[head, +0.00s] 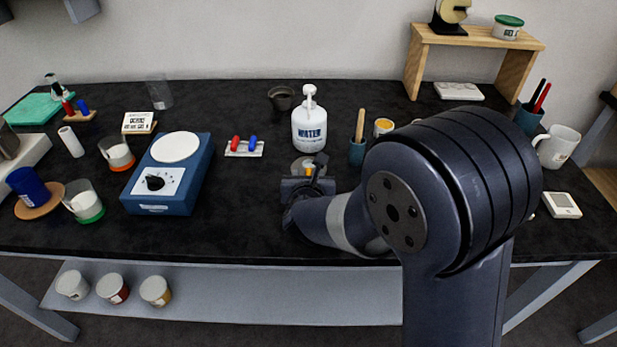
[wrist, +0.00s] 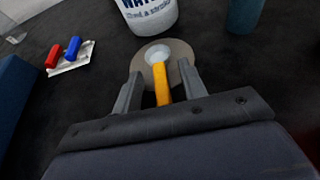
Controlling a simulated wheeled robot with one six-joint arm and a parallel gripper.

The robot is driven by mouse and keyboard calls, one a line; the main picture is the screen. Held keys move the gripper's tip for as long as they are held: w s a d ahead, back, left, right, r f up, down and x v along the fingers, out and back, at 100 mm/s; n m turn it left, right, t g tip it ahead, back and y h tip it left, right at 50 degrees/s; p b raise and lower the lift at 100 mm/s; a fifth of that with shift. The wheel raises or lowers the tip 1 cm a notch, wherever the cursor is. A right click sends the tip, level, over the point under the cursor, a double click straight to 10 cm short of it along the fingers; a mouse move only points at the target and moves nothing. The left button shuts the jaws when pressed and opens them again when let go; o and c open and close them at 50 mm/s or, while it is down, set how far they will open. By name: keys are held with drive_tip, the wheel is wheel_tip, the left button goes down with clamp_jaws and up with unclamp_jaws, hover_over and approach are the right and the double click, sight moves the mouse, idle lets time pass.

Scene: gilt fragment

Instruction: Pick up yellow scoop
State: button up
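The yellow scoop (wrist: 161,82) shows in the wrist view, its yellow handle pointing back toward my gripper and its pale bowl end on a round grey-beige disc (wrist: 180,51). In the head view only a small yellow-orange bit of the scoop (head: 309,169) shows, and my gripper hides the rest. My gripper (wrist: 160,87) is open, with one finger on each side of the handle. Gaps show between the handle and both fingers. Whether the fingers are level with the handle in height is hard to tell.
A white water pump bottle (head: 309,127) stands just behind the disc. A blue cup with a wooden handle (head: 357,152) is close on the right. Red and blue pieces on a white holder (head: 244,148) and a blue hotplate (head: 170,172) are on the left.

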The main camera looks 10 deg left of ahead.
clamp_jaws()
idle(0.4)
